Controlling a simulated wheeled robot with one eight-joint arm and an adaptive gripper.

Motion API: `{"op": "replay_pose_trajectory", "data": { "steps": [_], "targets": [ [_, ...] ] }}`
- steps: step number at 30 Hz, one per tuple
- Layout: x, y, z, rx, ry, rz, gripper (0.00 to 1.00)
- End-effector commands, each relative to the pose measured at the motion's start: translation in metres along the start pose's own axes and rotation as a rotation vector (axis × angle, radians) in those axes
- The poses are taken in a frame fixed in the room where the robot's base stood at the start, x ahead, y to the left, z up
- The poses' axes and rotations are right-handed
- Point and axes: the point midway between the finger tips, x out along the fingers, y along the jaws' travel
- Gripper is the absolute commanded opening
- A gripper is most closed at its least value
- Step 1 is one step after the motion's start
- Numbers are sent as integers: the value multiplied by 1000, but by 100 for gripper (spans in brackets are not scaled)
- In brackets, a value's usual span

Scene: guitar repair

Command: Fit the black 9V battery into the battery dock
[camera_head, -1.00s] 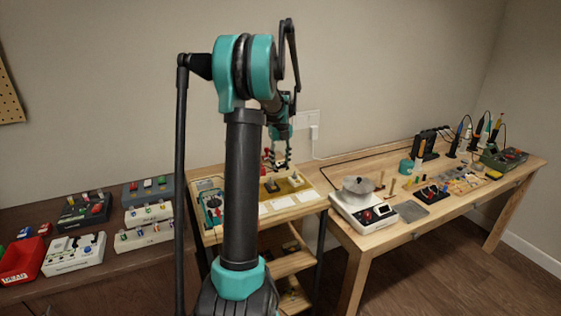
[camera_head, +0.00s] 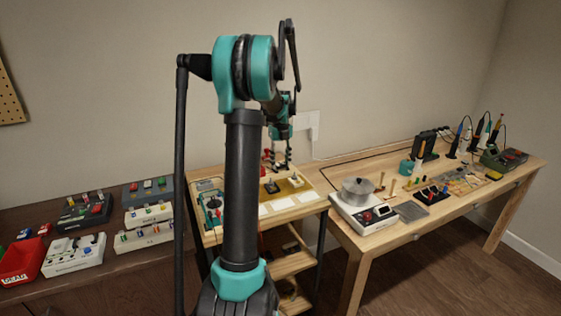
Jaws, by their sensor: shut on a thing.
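My gripper (camera_head: 279,162) hangs fingers down over the back of the small wooden cart (camera_head: 262,237). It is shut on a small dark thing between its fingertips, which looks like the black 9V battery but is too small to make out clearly. Below and in front of the gripper, a yellowish tray (camera_head: 268,198) on the cart top holds a dark block (camera_head: 272,186) and a pale block (camera_head: 296,182). I cannot tell for sure which piece is the battery dock. My upright arm hides part of the cart top.
A green and white device (camera_head: 211,206) sits at the cart's left, with pale cards (camera_head: 283,203) along its front. A white scale with a round pan (camera_head: 358,188) stands on the long workbench at right. Boxes with coloured parts (camera_head: 148,214) and a red bin (camera_head: 20,261) stand at left.

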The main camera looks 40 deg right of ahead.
Motion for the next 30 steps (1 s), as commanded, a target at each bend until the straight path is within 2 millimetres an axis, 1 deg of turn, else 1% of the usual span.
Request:
{"op": "replay_pose_trajectory", "data": {
  "steps": [5,18,30],
  "targets": [
    [4,0,0,0,0,0,18],
    [-2,0,0,0,0,0,18],
    [-2,0,0,0,0,0,18]
  ]
}}
